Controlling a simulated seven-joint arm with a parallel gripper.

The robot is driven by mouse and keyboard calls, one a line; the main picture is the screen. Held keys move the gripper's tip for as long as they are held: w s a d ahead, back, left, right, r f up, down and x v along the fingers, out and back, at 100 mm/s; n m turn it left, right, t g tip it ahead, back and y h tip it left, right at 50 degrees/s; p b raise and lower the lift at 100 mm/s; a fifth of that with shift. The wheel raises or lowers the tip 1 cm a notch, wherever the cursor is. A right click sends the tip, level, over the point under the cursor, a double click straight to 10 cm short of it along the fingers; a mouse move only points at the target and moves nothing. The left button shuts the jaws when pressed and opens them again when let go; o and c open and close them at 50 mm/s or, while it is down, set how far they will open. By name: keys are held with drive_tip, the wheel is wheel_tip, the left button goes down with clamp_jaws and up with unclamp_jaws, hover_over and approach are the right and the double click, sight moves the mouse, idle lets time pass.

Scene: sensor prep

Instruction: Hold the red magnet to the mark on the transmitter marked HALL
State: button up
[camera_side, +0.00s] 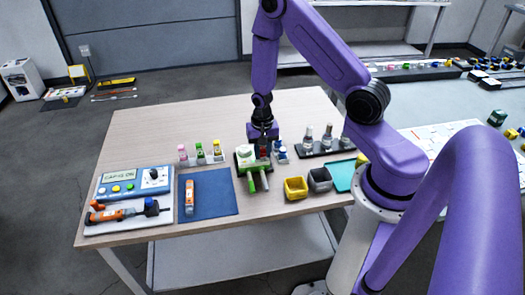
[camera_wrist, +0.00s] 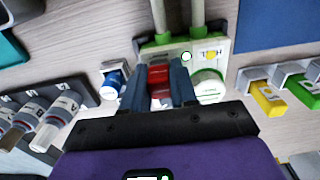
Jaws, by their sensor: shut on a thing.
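The red magnet (camera_wrist: 159,76) is between the two blue fingers of my gripper (camera_wrist: 158,84) in the wrist view. In the side view my gripper (camera_side: 262,140) points down, with a bit of the red magnet (camera_side: 263,151) below it. The white and green transmitter (camera_side: 245,158) lies under and beside my gripper, its two green stubs towards the front. The magnet is beside the ring; contact cannot be told.
A bottle rack (camera_side: 320,147) and yellow and grey bins (camera_side: 296,188) are to the right. A blue mat (camera_side: 216,195) holds an orange tool; a meter (camera_side: 133,183) is farther left. The back of the table is clear.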

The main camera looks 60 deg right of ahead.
drive_tip(key=shift+r, duration=3.5)
drive_tip(key=shift+f, duration=0.1)
